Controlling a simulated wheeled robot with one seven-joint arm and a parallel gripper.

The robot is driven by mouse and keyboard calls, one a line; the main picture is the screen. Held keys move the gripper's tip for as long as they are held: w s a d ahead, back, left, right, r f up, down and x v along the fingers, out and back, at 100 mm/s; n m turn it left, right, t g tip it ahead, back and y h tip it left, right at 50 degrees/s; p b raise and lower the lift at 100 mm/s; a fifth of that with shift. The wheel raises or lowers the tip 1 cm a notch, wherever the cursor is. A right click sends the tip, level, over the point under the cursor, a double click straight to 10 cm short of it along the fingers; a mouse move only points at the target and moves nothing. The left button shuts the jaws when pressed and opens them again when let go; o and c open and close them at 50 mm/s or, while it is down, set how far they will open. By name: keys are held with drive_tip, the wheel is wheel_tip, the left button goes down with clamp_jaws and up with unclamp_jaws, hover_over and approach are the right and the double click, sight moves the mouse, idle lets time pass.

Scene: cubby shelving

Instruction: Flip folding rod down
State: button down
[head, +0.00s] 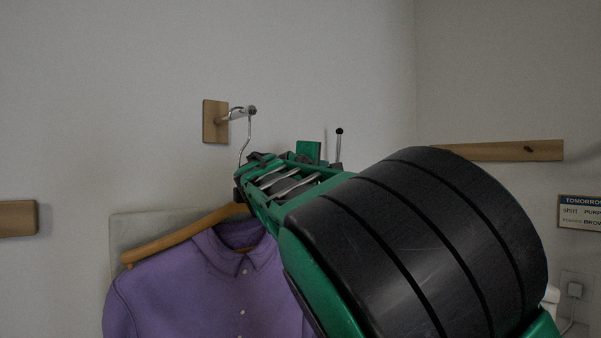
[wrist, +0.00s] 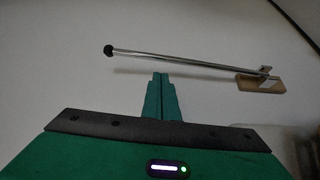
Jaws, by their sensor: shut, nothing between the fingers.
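The folding rod (wrist: 180,60) is a thin metal rod with a black ball tip, joined to a small wooden block (wrist: 262,86) on the wall in the wrist view. It slants from the block at right to its tip at upper left. In the head view a short upper length of the rod (head: 339,147) stands up behind my gripper (head: 308,150); the rest is hidden. The gripper fingers are shut together and empty in the wrist view (wrist: 160,77). Their tips appear just below the rod's middle in the picture; I cannot tell if they touch it.
A wooden rail (head: 500,151) and a sign (head: 580,212) are on the right. The wall above is clear.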

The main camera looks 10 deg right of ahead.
drive_tip(key=x, duration=0.6)
drive_tip(key=shift+a, duration=0.1)
idle(0.4)
